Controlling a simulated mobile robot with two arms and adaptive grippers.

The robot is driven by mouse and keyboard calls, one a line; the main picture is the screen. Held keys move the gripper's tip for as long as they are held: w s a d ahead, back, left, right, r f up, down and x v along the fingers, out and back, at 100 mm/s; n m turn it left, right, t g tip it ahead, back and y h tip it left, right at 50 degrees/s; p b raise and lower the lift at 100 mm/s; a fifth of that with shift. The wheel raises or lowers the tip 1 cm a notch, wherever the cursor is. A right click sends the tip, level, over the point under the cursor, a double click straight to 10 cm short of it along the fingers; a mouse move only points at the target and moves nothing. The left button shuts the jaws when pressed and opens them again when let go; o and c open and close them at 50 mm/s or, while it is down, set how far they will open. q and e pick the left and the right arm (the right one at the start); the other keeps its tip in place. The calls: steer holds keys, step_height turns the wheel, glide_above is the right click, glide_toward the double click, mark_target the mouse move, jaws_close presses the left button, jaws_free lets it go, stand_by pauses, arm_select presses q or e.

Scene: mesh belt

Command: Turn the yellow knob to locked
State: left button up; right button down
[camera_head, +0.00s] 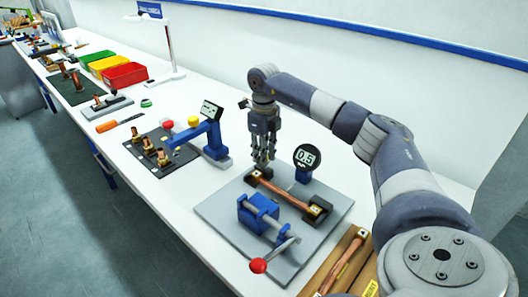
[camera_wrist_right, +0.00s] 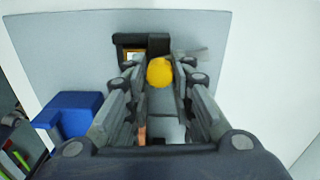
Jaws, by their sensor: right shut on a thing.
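The yellow knob (camera_wrist_right: 160,72) is a round yellow piece between the fingers of my right gripper (camera_wrist_right: 160,92) in the wrist view. It sits beside a black block (camera_wrist_right: 158,41) on a grey plate (camera_wrist_right: 60,40). In the head view my right gripper (camera_head: 263,168) points straight down at the far end of the grey plate (camera_head: 225,215), shut on the knob, and its fingers hide the knob there. A copper rod (camera_head: 285,192) runs from the black block under the gripper to another black block. My left gripper is in neither view.
A blue clamp (camera_head: 258,213) with a red-ended lever (camera_head: 258,266) and a round gauge reading 0.5 (camera_head: 306,156) stand on the plate. A blue press (camera_head: 210,135) stands to the left. Red, yellow and green bins (camera_head: 124,76) stand farther back.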

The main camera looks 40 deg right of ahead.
steer(key=n, duration=0.3)
steer(key=shift+r+n+p, duration=0.1)
steer(key=shift+n+p, duration=0.3)
steer(key=n, duration=0.4)
steer(key=shift+d+n+p, duration=0.1)
steer(key=shift+n+p, duration=0.2)
steer(key=n, duration=0.4)
steer(key=shift+w, duration=0.1)
steer(key=n, duration=0.8)
steer(key=shift+n, duration=0.3)
steer(key=n, duration=0.3)
steer(key=shift+n, duration=0.4)
steer(key=n, duration=0.4)
steer(key=shift+w, duration=0.1)
steer(key=shift+n, duration=2.2)
